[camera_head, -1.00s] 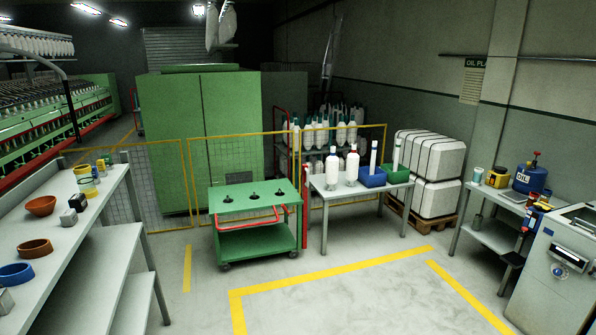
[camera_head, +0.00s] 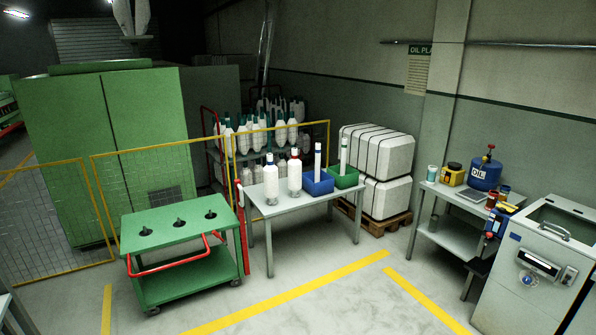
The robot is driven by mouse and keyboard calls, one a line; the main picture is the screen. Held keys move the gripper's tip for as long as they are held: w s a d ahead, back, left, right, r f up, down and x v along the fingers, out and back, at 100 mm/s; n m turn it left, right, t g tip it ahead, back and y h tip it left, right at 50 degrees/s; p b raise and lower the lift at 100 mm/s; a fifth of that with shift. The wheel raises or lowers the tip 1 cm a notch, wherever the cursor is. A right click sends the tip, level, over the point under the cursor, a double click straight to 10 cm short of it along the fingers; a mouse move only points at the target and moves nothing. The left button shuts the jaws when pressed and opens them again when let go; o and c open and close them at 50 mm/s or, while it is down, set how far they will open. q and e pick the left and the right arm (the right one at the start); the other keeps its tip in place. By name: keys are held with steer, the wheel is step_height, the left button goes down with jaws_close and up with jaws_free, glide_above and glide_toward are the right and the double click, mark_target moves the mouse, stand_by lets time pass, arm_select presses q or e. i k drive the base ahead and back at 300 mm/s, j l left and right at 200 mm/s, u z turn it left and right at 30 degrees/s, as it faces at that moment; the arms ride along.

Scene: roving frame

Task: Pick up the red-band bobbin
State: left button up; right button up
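Two white bobbins stand upright on the grey table in the middle. The right one, the red-band bobbin (camera_head: 294,172), has a reddish top. The left one, a blue-band bobbin (camera_head: 270,180), has a dark blue top. The grey table (camera_head: 285,209) also bears a blue bin (camera_head: 319,187) and a green bin (camera_head: 347,181), each with a white tube standing in it. Neither of my grippers shows in the head view.
A green cart (camera_head: 177,228) with a red handle and several dark pegs stands left of the table. A yellow mesh fence (camera_head: 150,180) runs behind it. Wrapped white bales (camera_head: 378,152) sit on a pallet at right. Open floor with yellow lines (camera_head: 300,289) lies in front.

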mark_target(294, 165)
steer(key=i+z, duration=0.15)
steer(key=i, duration=2.05)
